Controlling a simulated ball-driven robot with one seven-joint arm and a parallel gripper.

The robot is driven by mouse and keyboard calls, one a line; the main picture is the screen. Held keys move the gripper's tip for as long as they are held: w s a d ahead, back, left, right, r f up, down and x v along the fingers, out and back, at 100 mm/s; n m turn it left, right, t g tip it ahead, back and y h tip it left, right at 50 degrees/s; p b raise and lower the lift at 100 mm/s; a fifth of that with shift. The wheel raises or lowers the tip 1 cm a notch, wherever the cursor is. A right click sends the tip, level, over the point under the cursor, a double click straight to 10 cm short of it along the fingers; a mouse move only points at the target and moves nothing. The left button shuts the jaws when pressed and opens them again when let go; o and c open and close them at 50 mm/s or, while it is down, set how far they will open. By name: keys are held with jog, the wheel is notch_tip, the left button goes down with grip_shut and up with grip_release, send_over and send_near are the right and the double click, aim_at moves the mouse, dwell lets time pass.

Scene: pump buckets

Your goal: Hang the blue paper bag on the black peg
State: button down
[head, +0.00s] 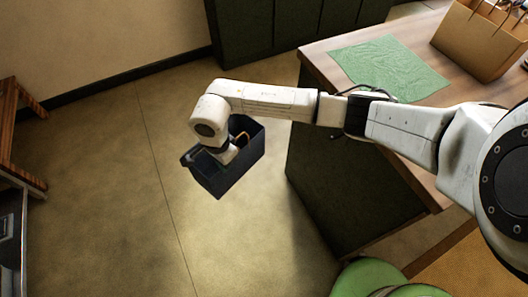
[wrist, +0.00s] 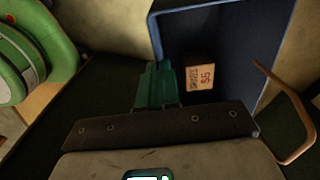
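The blue paper bag (head: 236,168) is in the middle of the head view, below the end of my arm, and seems to hang above the floor. Its open top faces up and it looks tilted. In the wrist view the bag (wrist: 272,30) shows its inside, with a small orange-brown box (wrist: 200,77) in it. A brown handle (wrist: 285,125) loops out at the right. My gripper (wrist: 155,82) has its teal fingers together at the bag's near rim. In the head view my arm partly hides the fingers. The black peg is not seen in either view.
A green round object (head: 368,277) is at the bottom. Wooden furniture (head: 18,140) is at the left edge. The floor (head: 110,170) between is clear.

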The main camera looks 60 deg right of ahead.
jog(key=s+d+m, duration=0.1)
jog(key=m, duration=0.2)
jog(key=d+m, duration=0.2)
jog(key=m, duration=0.2)
jog(key=s+d+f+m, duration=0.1)
jog(key=d+m, duration=0.1)
jog(key=m, duration=0.1)
jog(key=shift+s+m, duration=0.35)
jog(key=shift+m, duration=0.05)
jog(key=s+d+f+m+b, duration=0.3)
jog(key=s+d+m, duration=0.6)
jog(key=d+m, duration=0.2)
jog(key=shift+s+d+m, duration=0.4)
jog(key=shift+d, duration=0.95)
jog(key=shift+f, duration=0.2)
jog(key=c, duration=1.3)
grip_release()
notch_tip(320, 180, up, 11)
jog(key=shift+f, duration=0.1)
